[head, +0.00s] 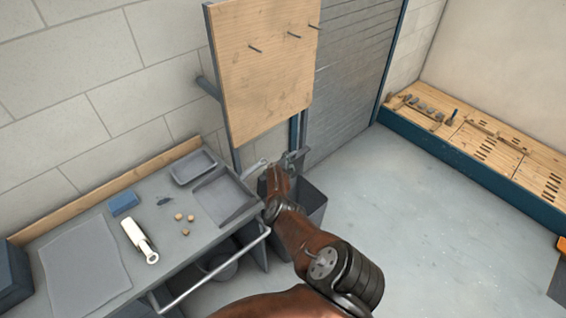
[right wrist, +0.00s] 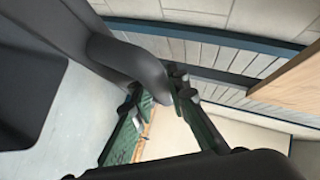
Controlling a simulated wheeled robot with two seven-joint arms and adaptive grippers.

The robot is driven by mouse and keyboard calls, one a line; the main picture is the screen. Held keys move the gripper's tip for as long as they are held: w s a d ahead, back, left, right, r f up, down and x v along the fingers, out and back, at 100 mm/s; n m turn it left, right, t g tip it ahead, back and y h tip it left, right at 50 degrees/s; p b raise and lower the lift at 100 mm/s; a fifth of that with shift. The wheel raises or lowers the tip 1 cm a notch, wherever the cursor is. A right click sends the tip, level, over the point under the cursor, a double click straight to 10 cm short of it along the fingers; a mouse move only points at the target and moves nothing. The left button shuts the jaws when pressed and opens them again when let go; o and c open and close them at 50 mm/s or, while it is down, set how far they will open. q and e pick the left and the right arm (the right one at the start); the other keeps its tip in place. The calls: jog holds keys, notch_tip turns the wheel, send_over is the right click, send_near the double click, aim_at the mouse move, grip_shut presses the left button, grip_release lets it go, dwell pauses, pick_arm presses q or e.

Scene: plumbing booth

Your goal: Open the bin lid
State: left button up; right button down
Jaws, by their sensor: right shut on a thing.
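The dark grey bin (head: 312,207) stands on the floor beside the workbench, below the wooden board. My right arm reaches across it and hides much of its top. I cannot tell from the head view how far its lid is raised. My right gripper (head: 291,158) is at the top back of the bin. In the right wrist view, my right gripper (right wrist: 158,88) has its green fingers shut on a dark grey curved handle (right wrist: 118,55), which joins a large dark grey body at the left. My left gripper is not in view.
The workbench (head: 85,210) on the left holds a tray (head: 193,167), a blue block (head: 123,203), a white-handled tool (head: 136,238) and small tan pieces. A pale rail (head: 215,272) runs along its front. The floor (head: 400,220) on the right is clear.

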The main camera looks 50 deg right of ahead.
jog(key=shift+w+d+r, duration=0.15)
jog(key=shift+w, duration=0.3)
jog(key=shift+w+d+r, duration=0.15)
jog(key=shift+w, duration=0.25)
jog(key=c, duration=1.8)
grip_release()
jog(key=shift+c, duration=0.2)
jog(key=shift+a+f, duration=0.1)
